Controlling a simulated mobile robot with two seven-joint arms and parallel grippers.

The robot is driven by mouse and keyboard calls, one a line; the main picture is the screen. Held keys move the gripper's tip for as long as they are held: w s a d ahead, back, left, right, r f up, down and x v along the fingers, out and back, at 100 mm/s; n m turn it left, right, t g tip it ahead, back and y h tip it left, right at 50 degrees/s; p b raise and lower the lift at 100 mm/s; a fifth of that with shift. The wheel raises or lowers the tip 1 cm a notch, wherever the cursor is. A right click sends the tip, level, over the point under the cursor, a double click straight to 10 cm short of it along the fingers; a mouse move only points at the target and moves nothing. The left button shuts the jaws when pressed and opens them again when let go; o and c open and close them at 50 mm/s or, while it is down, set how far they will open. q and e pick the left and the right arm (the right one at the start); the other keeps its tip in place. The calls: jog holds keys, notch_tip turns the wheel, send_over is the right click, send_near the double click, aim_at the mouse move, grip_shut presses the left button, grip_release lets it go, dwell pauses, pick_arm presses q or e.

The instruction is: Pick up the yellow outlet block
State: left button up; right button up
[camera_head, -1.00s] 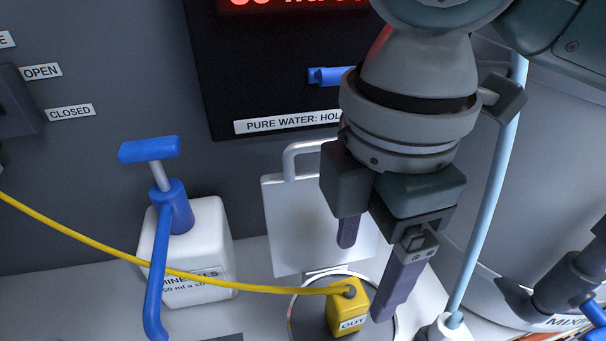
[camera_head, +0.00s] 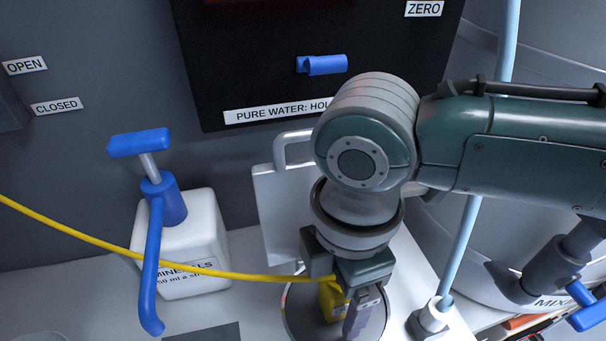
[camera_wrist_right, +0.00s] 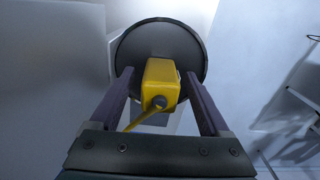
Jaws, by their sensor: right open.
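The yellow outlet block (camera_head: 331,300) stands on a round dark plate with a light rim (camera_head: 290,318), partly hidden behind my right gripper (camera_head: 338,312). A yellow cable (camera_head: 236,275) runs from the block to the left. In the right wrist view the block (camera_wrist_right: 161,82) sits between the two fingers of my right gripper (camera_wrist_right: 160,88), with a gap on each side. The fingers are open and point down around the block. The round plate (camera_wrist_right: 160,40) lies beyond it. My left gripper is not in view.
A white minerals bottle (camera_head: 200,240) with a blue pump (camera_head: 165,200) stands left. A metal panel with a handle (camera_head: 270,210) stands behind the plate. A pale blue hose (camera_head: 460,245) rises at right. A blue lever (camera_head: 322,65) is on the dark panel above.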

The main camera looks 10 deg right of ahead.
grip_shut()
dwell(0.5)
jog(key=shift+r, duration=0.1)
